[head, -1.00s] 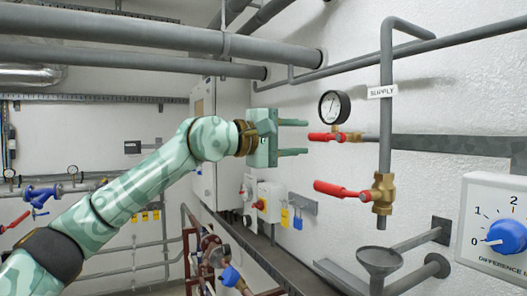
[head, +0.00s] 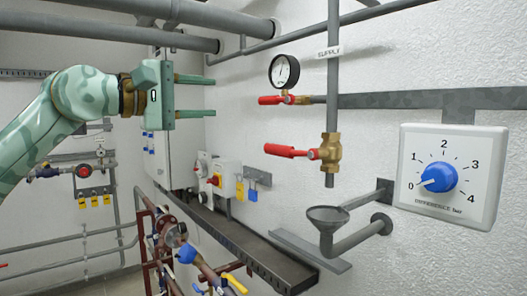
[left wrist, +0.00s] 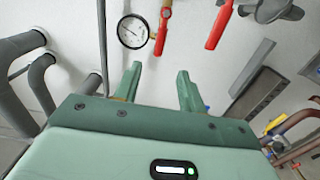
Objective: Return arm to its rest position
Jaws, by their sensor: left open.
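My left gripper (head: 195,96) is at the upper left of the head view, its two green fingers apart and pointing right. Nothing is between the fingers. In the left wrist view the open fingers (left wrist: 158,85) point up the picture, with a pressure gauge (left wrist: 132,31) and red valve handles (left wrist: 221,25) beyond them. The gripper is clear of the gauge and the handles and touches nothing that I can see. My right gripper is not in view.
On the right wall are a round gauge (head: 284,70), two red-handled valves (head: 292,151), a funnel drain (head: 328,217) and a dial box (head: 453,174) with its blue knob near 0. Thick grey pipes (head: 110,32) cross above. A grey ledge (head: 250,250) runs along the wall.

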